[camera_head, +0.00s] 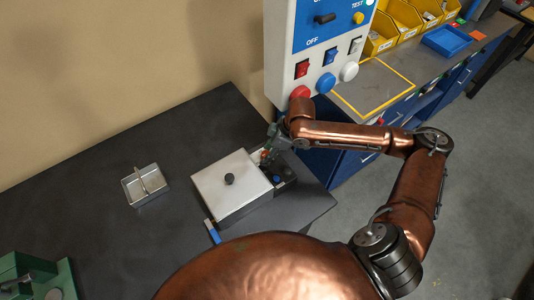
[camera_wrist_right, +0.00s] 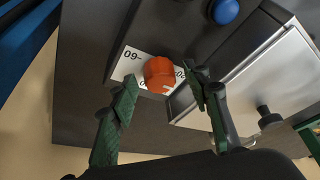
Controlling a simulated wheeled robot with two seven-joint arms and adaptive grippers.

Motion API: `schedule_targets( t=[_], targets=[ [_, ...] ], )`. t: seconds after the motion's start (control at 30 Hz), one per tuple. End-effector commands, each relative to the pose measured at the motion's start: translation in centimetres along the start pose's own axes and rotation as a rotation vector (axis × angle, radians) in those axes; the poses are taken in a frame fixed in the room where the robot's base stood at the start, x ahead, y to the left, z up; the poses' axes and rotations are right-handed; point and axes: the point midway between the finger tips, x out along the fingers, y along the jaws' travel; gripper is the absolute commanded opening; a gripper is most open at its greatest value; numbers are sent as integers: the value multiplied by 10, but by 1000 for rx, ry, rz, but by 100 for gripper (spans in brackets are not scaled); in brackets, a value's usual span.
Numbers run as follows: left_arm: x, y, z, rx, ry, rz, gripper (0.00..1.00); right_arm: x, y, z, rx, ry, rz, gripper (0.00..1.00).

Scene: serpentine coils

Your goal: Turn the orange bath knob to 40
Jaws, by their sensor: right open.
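The orange bath knob (camera_wrist_right: 158,72) sits on a white dial plate (camera_wrist_right: 128,63) with black numbers, seen upside down in the right wrist view. One mark looks like 60; other numbers are partly hidden by the knob and finger. In the head view the orange knob (camera_head: 263,155) is a small spot beside the lidded bath (camera_head: 218,205). My right gripper (camera_head: 270,146) is over it. In the right wrist view my right gripper (camera_wrist_right: 163,82) is open, with its green fingertips on either side of the knob and gaps showing. My left gripper is not in view.
A blue knob (camera_head: 277,179) is on the same panel. The bath's metal lid (camera_head: 230,162) has a black handle. A wall control box (camera_head: 317,50) stands close behind my right wrist. A small metal tray (camera_head: 133,190) lies left; the table between is clear.

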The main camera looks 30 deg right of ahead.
Motion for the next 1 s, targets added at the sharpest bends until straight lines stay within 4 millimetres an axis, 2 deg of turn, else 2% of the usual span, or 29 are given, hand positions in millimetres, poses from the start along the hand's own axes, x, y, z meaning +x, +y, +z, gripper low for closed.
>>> schedule_targets(
  t=[0.33,0.93,1.0],
  targets=[
    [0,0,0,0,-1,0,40,4,0,0,-1,0,0,44],
    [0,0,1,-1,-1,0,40,3,0,0,-1,0,0,2],
    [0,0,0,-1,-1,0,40,3,0,0,0,0,0,2]
  ],
)
